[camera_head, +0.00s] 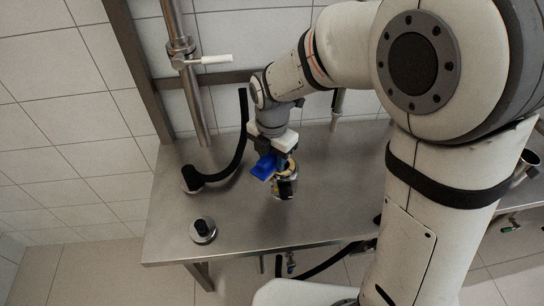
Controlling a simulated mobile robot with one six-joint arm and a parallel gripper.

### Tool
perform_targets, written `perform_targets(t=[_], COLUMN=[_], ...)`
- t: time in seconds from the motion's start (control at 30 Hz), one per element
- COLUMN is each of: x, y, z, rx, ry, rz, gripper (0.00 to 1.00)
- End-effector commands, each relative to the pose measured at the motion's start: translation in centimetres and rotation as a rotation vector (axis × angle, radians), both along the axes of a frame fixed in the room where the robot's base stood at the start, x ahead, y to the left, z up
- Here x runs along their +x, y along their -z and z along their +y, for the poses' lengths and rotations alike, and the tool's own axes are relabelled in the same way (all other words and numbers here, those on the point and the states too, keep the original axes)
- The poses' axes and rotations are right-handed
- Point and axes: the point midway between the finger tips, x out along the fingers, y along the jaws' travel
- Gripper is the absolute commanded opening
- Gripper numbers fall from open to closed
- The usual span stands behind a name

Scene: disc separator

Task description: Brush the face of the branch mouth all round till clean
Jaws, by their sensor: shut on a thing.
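My gripper (281,150) points down over the steel table, shut on a blue-handled brush (264,168). The blue part sticks out to the left of the jaws. Just below is a short, shiny metal fitting (286,188) with a yellowish, dark-marked top, which may be the branch mouth. The brush and gripper overlap its upper side in this view. I cannot tell whether the bristles touch it. The face of the mouth is mostly hidden, so how clean it is does not show.
A steel table (240,222) fills the middle, mostly bare. A black hose (238,160) curves down to its left side. A round metal piece with a dark knob (203,230) stands at the front left. A vertical pipe with a white-handled valve (205,60) rises behind.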

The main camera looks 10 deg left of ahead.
Motion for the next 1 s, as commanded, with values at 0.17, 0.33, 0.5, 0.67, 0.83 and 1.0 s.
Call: perform_targets(t=[0.17,0.33,0.5,0.67,0.83,1.0], x=[-0.7,-1.5,-1.6,-1.6,-0.8,0.6], y=[0.1,0.1,0.0,0.0,0.1,0.2], z=[-1.2,-2.8,-3.0,-3.0,-3.7,-5.0], rx=[-0.001,-0.002,-0.001,-0.001,-0.002,-0.002], ry=[0.001,0.001,0.0,0.0,0.004,0.003], rz=[0.002,0.002,0.002,0.002,0.002,0.002], gripper=[0.0,0.0,0.0,0.0,0.0,0.0])
